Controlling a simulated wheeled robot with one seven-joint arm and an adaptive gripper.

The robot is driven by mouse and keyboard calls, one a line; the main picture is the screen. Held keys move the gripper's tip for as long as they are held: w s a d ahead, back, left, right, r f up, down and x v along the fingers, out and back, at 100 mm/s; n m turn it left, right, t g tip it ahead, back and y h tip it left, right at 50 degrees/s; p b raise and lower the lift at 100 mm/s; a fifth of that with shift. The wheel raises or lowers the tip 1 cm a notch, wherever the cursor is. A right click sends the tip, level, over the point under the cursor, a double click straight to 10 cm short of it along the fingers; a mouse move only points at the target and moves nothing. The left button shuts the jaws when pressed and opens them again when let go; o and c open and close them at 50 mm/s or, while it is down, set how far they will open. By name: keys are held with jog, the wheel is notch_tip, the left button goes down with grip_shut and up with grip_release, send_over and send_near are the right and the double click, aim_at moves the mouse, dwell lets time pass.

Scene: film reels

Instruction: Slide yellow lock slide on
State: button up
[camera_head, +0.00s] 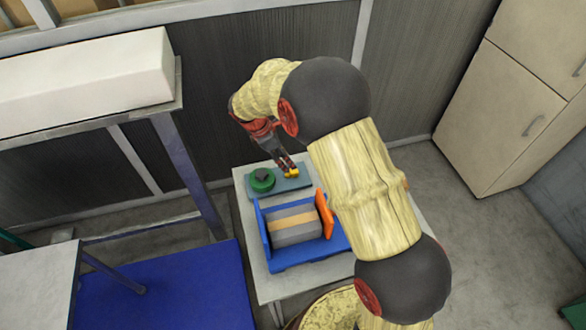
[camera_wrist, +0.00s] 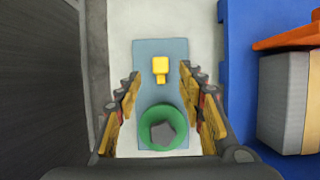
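The small yellow lock slide (camera_head: 292,173) lies on a grey-blue plate (camera_head: 294,184) at the far end of a small table. In the wrist view the yellow lock slide (camera_wrist: 160,68) lies near the middle of the plate (camera_wrist: 150,48), just beyond a round green part (camera_wrist: 150,112) with a dark knob on it. The green part also shows in the head view (camera_head: 256,185), left of the slide. My gripper (camera_head: 287,163) is above the plate, close to the slide.
A blue crate (camera_head: 309,258) holds a grey box (camera_head: 296,234) with a tan stripe, right beside the plate. An orange panel (camera_head: 324,213) stands at its right end. A dark wall (camera_wrist: 40,90) is left of the table in the wrist view. Some bare tabletop (camera_wrist: 120,40) surrounds the plate.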

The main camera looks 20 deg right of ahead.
aim_at(291, 173)
jog(key=b+x, duration=0.1)
jog(key=x, duration=0.6)
jog(key=shift+f+b, duration=0.1)
jog(key=shift+b, duration=0.3)
jog(key=shift+c, duration=0.9)
jog(key=c, duration=0.7)
jog(key=shift+a, duration=0.1)
grip_shut()
